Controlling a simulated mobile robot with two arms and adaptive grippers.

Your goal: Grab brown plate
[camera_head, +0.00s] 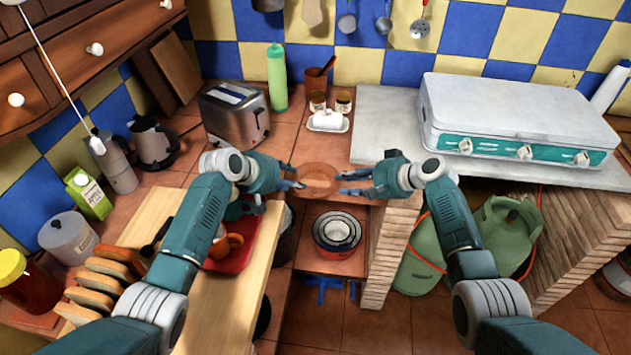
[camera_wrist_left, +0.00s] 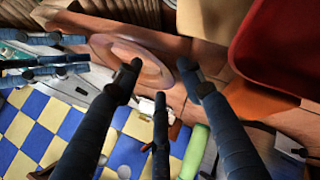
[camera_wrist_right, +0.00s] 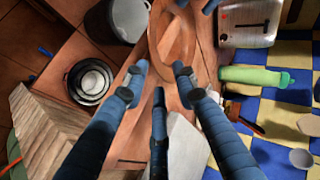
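The brown plate (camera_head: 318,180) is round and lies flat on the terracotta-tiled counter near its front edge, between my two grippers. My left gripper (camera_head: 297,177) is at the plate's left side with its fingers spread and nothing between them. In the left wrist view the plate (camera_wrist_left: 140,62) shows beyond and beside the fingertips. My right gripper (camera_head: 345,184) is at the plate's right side, also with fingers apart and empty. In the right wrist view the plate (camera_wrist_right: 172,40) is just past the fingertips. I cannot tell whether any finger touches it.
A white butter dish (camera_head: 327,121) and small jars stand behind the plate. A toaster (camera_head: 235,115) is at back left. A red tray (camera_head: 236,254) with a cup lies on the wooden counter below my left arm. Nested bowls (camera_head: 337,233) sit on a lower shelf. A white stove (camera_head: 515,115) is right.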

